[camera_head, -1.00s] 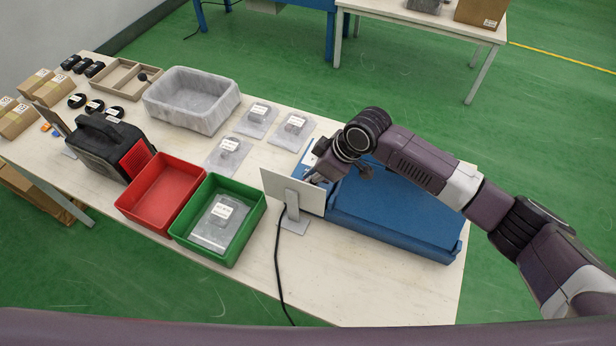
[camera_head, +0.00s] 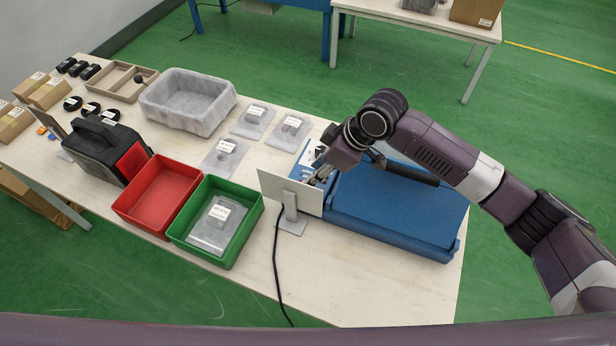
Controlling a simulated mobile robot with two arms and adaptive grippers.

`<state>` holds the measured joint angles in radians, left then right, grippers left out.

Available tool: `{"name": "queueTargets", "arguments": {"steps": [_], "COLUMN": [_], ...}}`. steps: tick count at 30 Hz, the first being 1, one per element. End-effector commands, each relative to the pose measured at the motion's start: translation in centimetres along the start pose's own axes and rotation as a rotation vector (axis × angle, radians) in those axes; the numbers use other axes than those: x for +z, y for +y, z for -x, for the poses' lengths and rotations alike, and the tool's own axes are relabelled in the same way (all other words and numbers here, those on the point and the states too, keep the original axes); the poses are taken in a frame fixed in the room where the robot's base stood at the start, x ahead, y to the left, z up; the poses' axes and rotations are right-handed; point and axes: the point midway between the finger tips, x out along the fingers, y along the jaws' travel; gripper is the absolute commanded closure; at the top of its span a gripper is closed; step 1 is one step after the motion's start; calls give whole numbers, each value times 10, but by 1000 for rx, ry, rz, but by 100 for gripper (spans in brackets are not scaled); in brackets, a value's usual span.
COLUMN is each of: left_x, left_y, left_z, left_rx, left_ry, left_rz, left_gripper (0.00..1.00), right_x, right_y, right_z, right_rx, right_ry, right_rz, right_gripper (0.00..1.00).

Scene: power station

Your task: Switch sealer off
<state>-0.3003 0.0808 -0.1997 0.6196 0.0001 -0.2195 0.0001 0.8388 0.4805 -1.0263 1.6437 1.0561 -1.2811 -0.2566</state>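The blue sealer (camera_head: 395,215) stands on the right part of the white table, with a black bar handle (camera_head: 408,172) over its top. Its left end shows a lighter control area (camera_head: 309,152), partly covered by my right arm and a white panel. My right gripper (camera_head: 318,178) is at the sealer's left end, just behind the panel's top edge. Its fingertips are small and partly hidden, so I cannot tell whether they touch the sealer or whether they are open. The switch itself cannot be made out. My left gripper is not in view.
The white panel (camera_head: 290,192) on a grey stand, with a black cable, is close to my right gripper. A green bin (camera_head: 258,215) holding a bagged part, a red bin (camera_head: 122,208) and a grey bin (camera_head: 232,103) stand to the left. The front right tabletop (camera_head: 370,290) is clear.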

Motion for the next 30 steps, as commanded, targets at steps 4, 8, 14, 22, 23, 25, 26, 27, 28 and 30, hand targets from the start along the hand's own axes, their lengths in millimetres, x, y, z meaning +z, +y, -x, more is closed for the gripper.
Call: {"name": "queueTargets", "arguments": {"steps": [4,8,14,22,23,25,26,27,28,30], "left_x": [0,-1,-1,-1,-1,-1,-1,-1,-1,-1], "left_y": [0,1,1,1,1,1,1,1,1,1], "left_z": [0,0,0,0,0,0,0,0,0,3], "left_rx": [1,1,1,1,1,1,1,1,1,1], "left_ry": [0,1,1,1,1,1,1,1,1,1], "left_rz": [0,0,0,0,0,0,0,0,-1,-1], "left_gripper": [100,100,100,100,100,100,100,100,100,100], "right_x": [0,0,0,0,0,0,0,0,0,-1], "right_y": [1,0,0,0,0,0,0,0,0,0], "right_z": [32,51,65,65,65,65,65,65,65,67], "right_rx": [3,1,1,0,0,0,0,0,0,0], "right_ry": [1,1,0,0,0,0,0,0,0,0], "right_rz": [1,1,0,0,0,0,0,0,0,0], "right_gripper": [65,65,65,65,65,65,65,65,65,65]}}
